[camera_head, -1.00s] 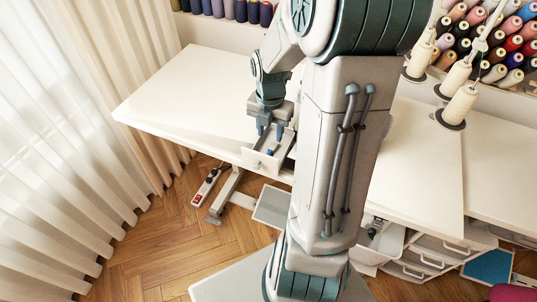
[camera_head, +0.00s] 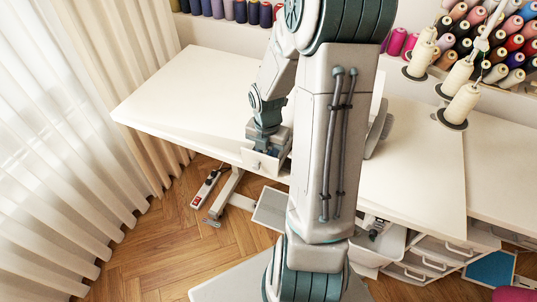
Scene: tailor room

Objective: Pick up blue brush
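A small white drawer (camera_head: 260,163) stands open at the front edge of the white table. My gripper (camera_head: 268,150) points down into this drawer, and its fingertips are mostly hidden by the drawer front. A small bit of blue shows at the fingertips, but I cannot tell whether it is finger or brush. I cannot make out the blue brush clearly anywhere. Whether the fingers are open or shut does not show.
The white table (camera_head: 185,85) is bare left of my arm. A power strip (camera_head: 205,188) lies on the wooden floor below. Curtains (camera_head: 60,150) hang at left.

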